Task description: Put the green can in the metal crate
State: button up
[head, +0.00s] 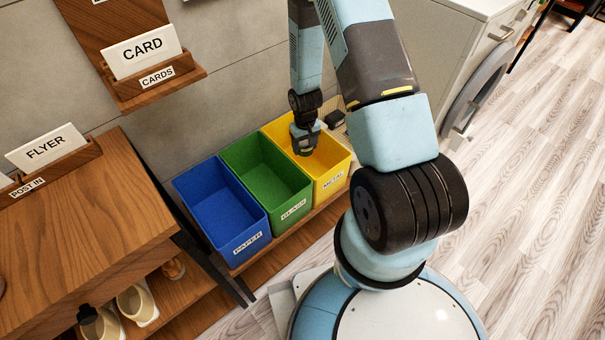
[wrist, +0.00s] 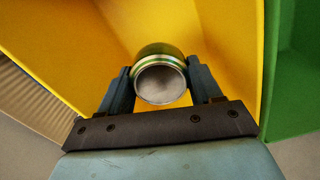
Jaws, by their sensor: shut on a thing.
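The metal crate is a yellow open box (head: 334,158) with a METAL label, the rightmost of a row in the head view. It also fills most of the wrist view (wrist: 60,40). My gripper (head: 303,150) reaches down into the yellow crate's opening. In the wrist view my gripper (wrist: 160,85) is shut on the green can (wrist: 158,50), one finger on each side. The can shows its round silver end and a green rim, with yellow walls behind it. In the head view the can is hidden by my gripper.
The green GLASS crate (head: 268,172) and blue PAPER crate (head: 215,205) stand left of the yellow one on a wooden shelf. A wooden cabinet (head: 90,210) stands at the left. A card holder (head: 150,80) hangs on the wall. The wooden floor at the right is clear.

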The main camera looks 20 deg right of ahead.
jog(key=shift+s+f, duration=0.1)
jog(key=shift+f, duration=6.2)
jog(key=o, duration=1.1)
jog(key=shift+f, duration=0.1)
